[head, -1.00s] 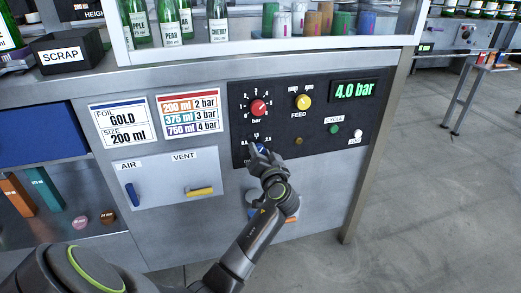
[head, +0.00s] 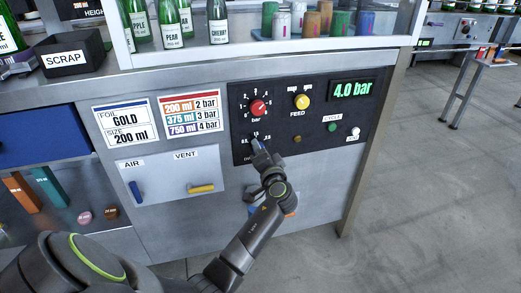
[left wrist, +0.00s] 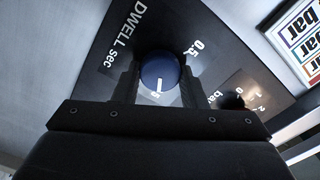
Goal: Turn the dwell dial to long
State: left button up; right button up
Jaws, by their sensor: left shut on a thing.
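The blue dwell dial (left wrist: 160,72) is on the black control panel (head: 345,122), marked DWELL sec. My left gripper (left wrist: 158,80) is shut on it, one finger on each side. The dial's white pointer line points toward the palm side of the gripper in the left wrist view, near a partly hidden number; the 0.5 mark is to the upper right. In the head view my left gripper (head: 259,148) covers most of the dial, below the red bar dial (head: 258,108). The right gripper is not in view.
The yellow feed dial (head: 302,102), green cycle button (head: 332,127) and a white button (head: 355,133) are nearby on the panel. The display (head: 352,90) reads 4.0 bar. The yellow vent handle (head: 201,189) and blue air handle (head: 135,191) are to the left.

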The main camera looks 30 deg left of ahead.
pick_arm(q)
jog(key=shift+r, duration=0.1)
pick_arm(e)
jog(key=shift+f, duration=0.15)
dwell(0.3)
pick_arm(q)
jog(key=o, duration=1)
jog(key=shift+w, duration=0.1)
